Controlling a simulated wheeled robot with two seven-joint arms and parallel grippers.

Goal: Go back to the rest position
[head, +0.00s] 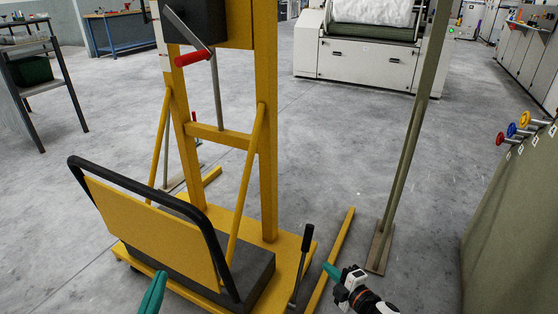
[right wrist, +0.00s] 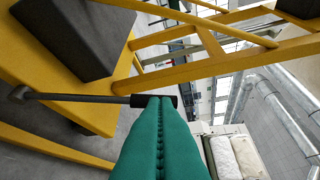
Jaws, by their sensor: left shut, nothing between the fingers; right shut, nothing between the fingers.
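My left gripper (head: 152,292) shows only its teal fingers at the bottom edge of the head view. They are together and empty, in front of the yellow lift's black base block. My right gripper (head: 330,270) has teal fingers and a white and black wrist, low in the head view right of centre. It is right of the black foot lever (head: 301,265) of the yellow lift. In the right wrist view, the right fingers (right wrist: 158,100) are pressed together with nothing between them. The lever's black grip (right wrist: 170,101) shows at their tips; I cannot tell if they touch.
The yellow lift (head: 266,180) with a red-handled crank (head: 192,58) stands close in front. An olive post (head: 408,140) stands right of it. A green-grey cabinet (head: 515,215) with coloured valve wheels is at the right. Open concrete floor lies beyond, before a white machine (head: 355,65).

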